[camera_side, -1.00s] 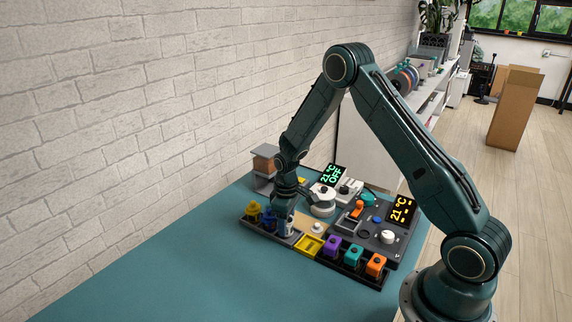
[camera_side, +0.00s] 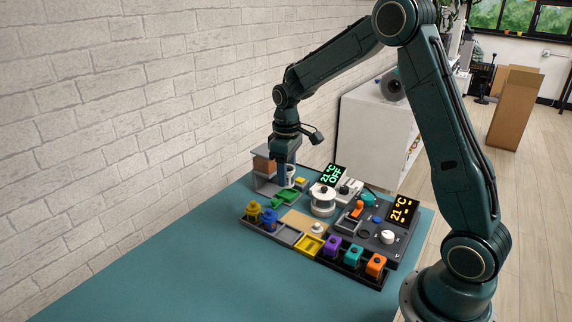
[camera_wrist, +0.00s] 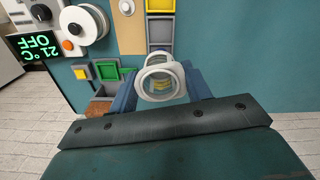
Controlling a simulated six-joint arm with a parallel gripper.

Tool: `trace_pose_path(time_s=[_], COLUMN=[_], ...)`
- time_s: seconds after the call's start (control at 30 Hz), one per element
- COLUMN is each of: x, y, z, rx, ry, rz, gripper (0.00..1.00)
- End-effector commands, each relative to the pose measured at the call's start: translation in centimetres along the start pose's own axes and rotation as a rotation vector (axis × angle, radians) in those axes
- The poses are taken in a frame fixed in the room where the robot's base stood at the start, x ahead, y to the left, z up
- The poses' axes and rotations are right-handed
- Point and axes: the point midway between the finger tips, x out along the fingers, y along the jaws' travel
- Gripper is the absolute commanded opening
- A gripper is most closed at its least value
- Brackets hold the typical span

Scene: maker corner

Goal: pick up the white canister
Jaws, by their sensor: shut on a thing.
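The white canister (camera_side: 290,172) is between the blue fingers of my gripper (camera_side: 285,178), which is shut on it. It is held above the bench near its far left part, by the grey stand with the brown block. In the wrist view the white canister (camera_wrist: 160,66) shows as a pale round rim between the two fingers of my gripper (camera_wrist: 161,90). The side view shows only part of the canister, as a finger covers some of it.
A yellow canister (camera_side: 254,211) and a blue canister (camera_side: 269,218) stand in the rack on the left. A green piece (camera_side: 286,197) lies below my gripper. A round white device (camera_side: 322,202) stands to the right. The front of the teal bench is clear.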

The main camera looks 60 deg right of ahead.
Motion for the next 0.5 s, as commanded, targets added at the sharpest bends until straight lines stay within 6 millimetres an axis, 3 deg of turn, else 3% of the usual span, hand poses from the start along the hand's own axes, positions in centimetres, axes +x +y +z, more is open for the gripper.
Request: trace_pose_path(time_s=[0.2,0.5], x=[-1.4,-1.5], y=[0.0,0.0], z=[0.0,0.0], rx=[0.0,0.0], ry=[0.001,0.0], rz=[0.0,0.0], gripper=[0.25,0.25])
